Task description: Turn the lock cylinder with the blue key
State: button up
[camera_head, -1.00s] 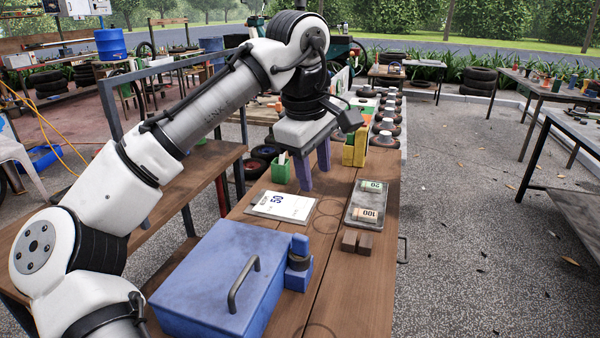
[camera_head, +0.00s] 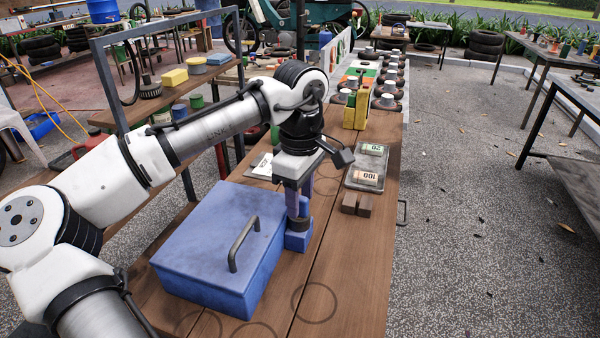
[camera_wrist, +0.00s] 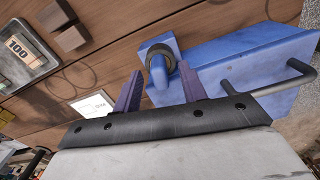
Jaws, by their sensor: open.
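The blue box (camera_head: 215,245) with a dark grey handle (camera_head: 243,243) stands on the wooden table. On its right side a blue block (camera_head: 298,241) carries a dark round lock cylinder (camera_head: 300,226), which also shows in the wrist view (camera_wrist: 153,50). A blue piece (camera_wrist: 160,78), apparently the blue key, stands up from the cylinder. My gripper (camera_head: 299,210) points down over it. In the wrist view its open purple fingers (camera_wrist: 159,75) are on either side of the blue piece. I cannot tell whether they touch it.
A tray (camera_head: 353,179) with two money rolls lies behind right, with small brown blocks (camera_head: 356,205) in front of it. A yellow holder (camera_head: 356,110) stands farther back. A white card (camera_wrist: 92,106) lies flat. The table front is clear.

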aim_at(301, 197)
jog(key=shift+f, duration=0.65)
grip_shut()
jog(key=n+p, duration=0.1)
jog(key=n, duration=0.3)
grip_release()
notch_tip(301, 197, up, 8)
jog(key=p, duration=0.7)
jog(key=shift+r, duration=0.1)
dwell(0.3)
